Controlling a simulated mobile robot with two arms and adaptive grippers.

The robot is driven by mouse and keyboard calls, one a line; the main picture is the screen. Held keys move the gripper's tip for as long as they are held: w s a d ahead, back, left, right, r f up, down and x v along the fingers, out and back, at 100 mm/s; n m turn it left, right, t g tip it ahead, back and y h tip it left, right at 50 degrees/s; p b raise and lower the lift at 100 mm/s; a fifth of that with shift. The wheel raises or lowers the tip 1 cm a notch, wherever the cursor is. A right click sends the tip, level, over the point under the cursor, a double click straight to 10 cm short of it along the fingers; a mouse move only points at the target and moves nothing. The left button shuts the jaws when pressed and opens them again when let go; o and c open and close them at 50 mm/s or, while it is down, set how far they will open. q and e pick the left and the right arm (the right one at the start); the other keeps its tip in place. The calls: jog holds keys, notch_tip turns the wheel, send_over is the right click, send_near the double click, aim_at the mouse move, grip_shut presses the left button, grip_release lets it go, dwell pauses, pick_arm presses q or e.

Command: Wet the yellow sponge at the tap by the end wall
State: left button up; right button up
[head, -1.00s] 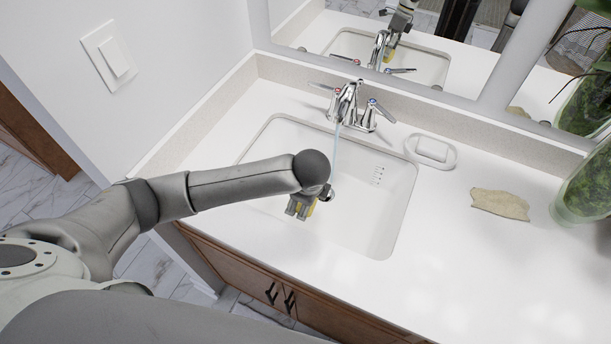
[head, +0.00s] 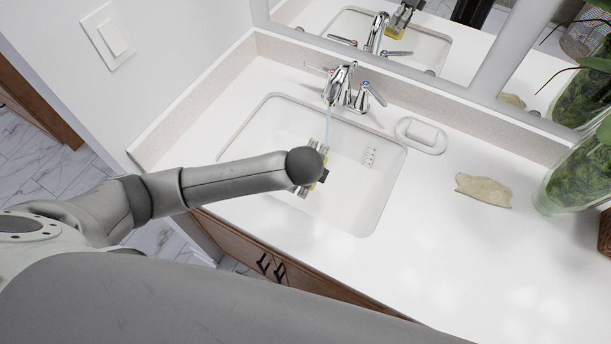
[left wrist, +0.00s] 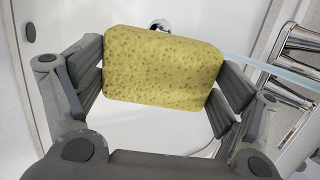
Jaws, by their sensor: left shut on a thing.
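The yellow sponge (left wrist: 162,68) is held between the two finger pairs of my left gripper (left wrist: 160,80) in the left wrist view. In the head view my left gripper (head: 312,170) is over the sink basin (head: 368,205), largely hidden behind the wrist, with only bits of yellow showing. The chrome tap (head: 341,84) is running. Its thin water stream (head: 330,122) falls toward the gripper. In the left wrist view the stream (left wrist: 268,66) meets the sponge's right edge in the picture; I cannot tell whether it touches or passes behind. My right gripper is not in view.
The end wall (head: 185,45) with a switch (head: 113,37) is at the left. A white soap dish (head: 420,135) and a beige cloth-like piece (head: 484,190) lie right of the sink. A glass vase with plants (head: 572,185) stands at the far right. The front counter is clear.

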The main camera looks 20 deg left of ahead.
pick_arm(q)
jog(key=w+b, duration=0.2)
jog(key=w+f+b, duration=0.1)
jog(key=w, duration=0.1)
jog(key=shift+w+d+f+b, duration=0.1)
jog(key=shift+w+f+b, duration=0.05)
jog(key=shift+b, duration=0.25)
jog(key=w+b, duration=0.3)
jog(key=w, duration=0.4)
jog(key=shift+d+f, duration=0.15)
jog(key=shift+f, duration=0.3)
jog(key=shift+s+d, duration=0.1)
jog(key=shift+d, duration=0.05)
jog(key=shift+d+p, duration=0.3)
jog(key=shift+d, duration=0.15)
